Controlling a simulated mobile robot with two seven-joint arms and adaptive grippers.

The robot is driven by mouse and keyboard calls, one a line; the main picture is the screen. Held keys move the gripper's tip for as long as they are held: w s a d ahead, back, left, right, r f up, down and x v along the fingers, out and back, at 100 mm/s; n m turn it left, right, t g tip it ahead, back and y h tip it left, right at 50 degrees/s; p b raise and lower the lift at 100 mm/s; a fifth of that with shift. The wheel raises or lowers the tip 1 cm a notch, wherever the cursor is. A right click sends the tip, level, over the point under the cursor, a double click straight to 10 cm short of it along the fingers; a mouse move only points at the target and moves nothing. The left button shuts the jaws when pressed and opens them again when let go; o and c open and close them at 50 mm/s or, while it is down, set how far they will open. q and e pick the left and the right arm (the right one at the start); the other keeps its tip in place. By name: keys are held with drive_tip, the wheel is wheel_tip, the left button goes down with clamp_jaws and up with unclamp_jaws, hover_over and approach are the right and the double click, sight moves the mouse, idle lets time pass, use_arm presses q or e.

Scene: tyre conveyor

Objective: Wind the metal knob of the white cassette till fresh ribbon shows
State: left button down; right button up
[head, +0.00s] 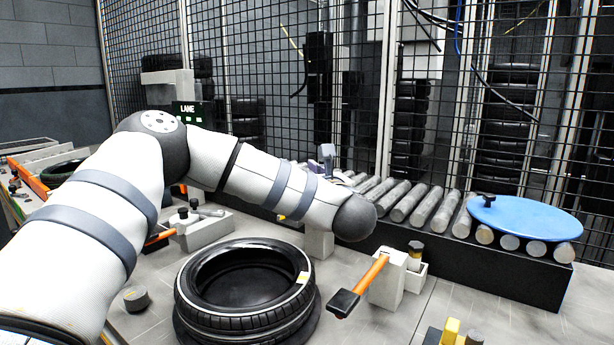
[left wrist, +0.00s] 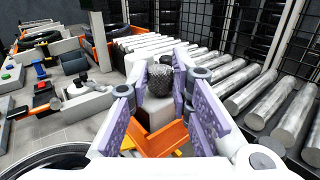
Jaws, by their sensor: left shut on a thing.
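The metal knob (left wrist: 160,78), dark and knurled, stands upright between the purple finger pads of my left gripper (left wrist: 160,84) in the left wrist view. The gripper is shut on it. Below and behind the knob is the white cassette (left wrist: 155,113), partly hidden by the fingers. No ribbon can be made out. In the head view my left forearm covers the knob and most of the gripper. My right gripper is not in view.
A tyre (head: 244,322) lies on the metal table in front of my arm. An orange-handled lever (head: 372,275) stands to its right. A roller conveyor (head: 405,205) runs behind, with a blue disc (head: 528,218) on it. An orange part (left wrist: 168,136) lies under my fingers.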

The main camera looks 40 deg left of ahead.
use_arm(q)
drive_tip(key=shift+w+d+f+n+g+y+b, duration=0.1)
drive_tip(key=shift+w+f+n+g+y+b, duration=0.1)
drive_tip(key=shift+f+n+g+y+b, duration=0.45)
drive_tip(key=n+g, duration=0.1)
drive_tip(key=g+b, duration=0.1)
drive_tip(key=g, duration=0.1)
drive_tip(key=n+g+y, duration=0.1)
drive_tip(key=shift+w+d+r+n+g+b, duration=0.2)
drive_tip(key=shift+w+n+g+b, duration=0.1)
drive_tip(key=shift+n+b, duration=0.1)
drive_tip(key=shift+w+a+r+n+g+b, duration=0.15)
drive_tip(key=shift+n+g+b, duration=0.15)
drive_tip(key=shift+n+g, duration=0.4)
drive_tip(key=shift+s+d+r+n+g+b, duration=0.15)
drive_tip(key=shift+n+g+b, duration=0.2)
drive_tip(key=shift+g, duration=0.6)
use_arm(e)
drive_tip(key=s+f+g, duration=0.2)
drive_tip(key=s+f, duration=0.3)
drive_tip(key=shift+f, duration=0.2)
use_arm(q)
drive_tip(key=shift+w+a+r, duration=0.1)
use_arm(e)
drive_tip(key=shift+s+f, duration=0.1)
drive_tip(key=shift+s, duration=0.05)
use_arm(q)
drive_tip(key=c, duration=1.4)
unclamp_jaws()
drive_tip(key=shift+c, duration=0.2)
